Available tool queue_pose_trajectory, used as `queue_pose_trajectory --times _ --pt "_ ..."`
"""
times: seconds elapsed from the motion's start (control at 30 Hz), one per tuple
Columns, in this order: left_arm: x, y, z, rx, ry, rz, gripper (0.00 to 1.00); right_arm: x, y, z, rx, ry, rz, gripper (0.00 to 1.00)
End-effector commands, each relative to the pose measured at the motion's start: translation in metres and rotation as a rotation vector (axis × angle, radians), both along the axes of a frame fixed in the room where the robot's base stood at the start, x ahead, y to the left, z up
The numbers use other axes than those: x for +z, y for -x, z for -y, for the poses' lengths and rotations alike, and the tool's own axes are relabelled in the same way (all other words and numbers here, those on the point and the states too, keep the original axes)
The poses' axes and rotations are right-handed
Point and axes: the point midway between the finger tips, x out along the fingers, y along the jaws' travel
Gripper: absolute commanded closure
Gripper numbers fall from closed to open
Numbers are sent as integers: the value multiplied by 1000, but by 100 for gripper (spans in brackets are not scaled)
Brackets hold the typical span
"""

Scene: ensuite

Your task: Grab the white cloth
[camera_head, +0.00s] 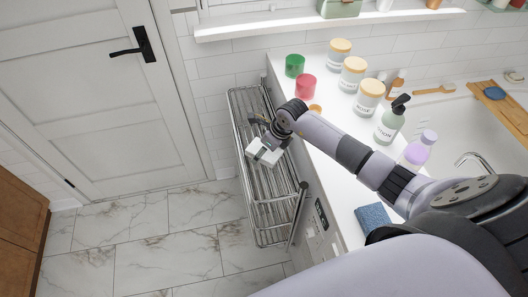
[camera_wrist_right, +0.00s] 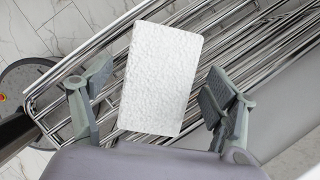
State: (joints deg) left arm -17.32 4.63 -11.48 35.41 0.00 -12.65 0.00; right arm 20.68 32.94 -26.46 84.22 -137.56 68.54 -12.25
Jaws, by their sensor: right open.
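The white cloth (camera_head: 262,153) is a small folded, textured rectangle on the bars of the metal rack (camera_head: 262,217). My right gripper (camera_head: 268,140) reaches over the counter edge to the cloth from above. In the right wrist view the cloth (camera_wrist_right: 160,78) lies between the two open fingers of my right gripper (camera_wrist_right: 158,100), with a gap on each side. Whether the fingertips reach down to the cloth's level is hard to tell. My left gripper is not in view.
The white counter (camera_head: 335,160) beside the rack holds a green cup (camera_head: 294,66), a red cup (camera_head: 306,87), several lidded jars (camera_head: 352,74), a pump bottle (camera_head: 390,122) and a blue sponge (camera_head: 373,219). A closed white door (camera_head: 95,110) and open marble floor (camera_head: 165,240) are on the left.

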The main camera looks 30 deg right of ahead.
Motion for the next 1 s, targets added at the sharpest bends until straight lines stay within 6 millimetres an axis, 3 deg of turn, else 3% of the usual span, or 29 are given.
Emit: queue_pose_trajectory --times 0.63,1.0 --pt "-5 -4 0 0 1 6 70 -4 0 0 0 0 0 20" --pt "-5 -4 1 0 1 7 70 -4 0 0 0 0 0 44"
